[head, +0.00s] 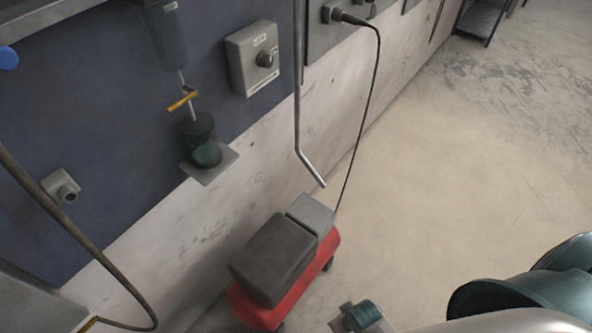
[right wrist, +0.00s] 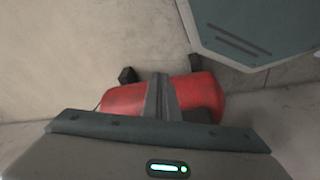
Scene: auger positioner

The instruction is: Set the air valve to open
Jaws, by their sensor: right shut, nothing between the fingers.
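A small valve with a yellow handle (head: 183,101) is on the thin pipe at the wall in the head view. The handle lies across the pipe, slightly tilted. Above it is a blue-grey cylinder (head: 165,35), and below it a dark cup (head: 203,140) on a small bracket. My right gripper (right wrist: 161,78) is shut and empty in the right wrist view, in front of a red tank and well away from the valve. The valve is not in the right wrist view. My left gripper is not in view.
A red wheeled machine (head: 252,310) with grey blocks on top stands by the wall; its red body also shows in the right wrist view (right wrist: 127,99). A grey box with a knob (head: 252,58) and a bent pipe (head: 297,110) are right of the valve. Floor at right is clear.

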